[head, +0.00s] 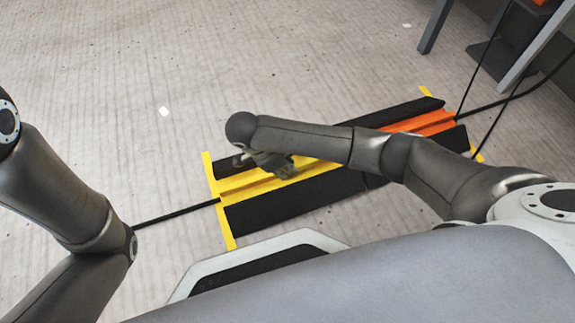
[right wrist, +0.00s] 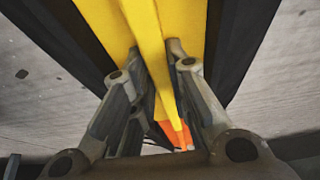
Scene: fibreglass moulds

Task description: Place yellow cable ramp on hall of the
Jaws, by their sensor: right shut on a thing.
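The yellow cable ramp (head: 239,184) lies on the floor, with a yellow middle strip between black sloping sides. Its yellow strip (right wrist: 150,32) also fills the top middle of the right wrist view. My right gripper (head: 270,163) is down at the ramp, with its fingers on both sides of the raised yellow ridge, shut on it. My forearm hides part of the ramp in the head view. An orange-topped ramp section (head: 432,122) continues the line to the right. My left arm shows at the left edge, but its gripper is out of view.
A black cable (head: 175,214) enters the ramp's left end, and cables (head: 500,101) leave the right end. Yellow floor strips (head: 213,183) lie across the ends. Table legs (head: 436,25) stand at the upper right. The floor at upper left is mostly clear.

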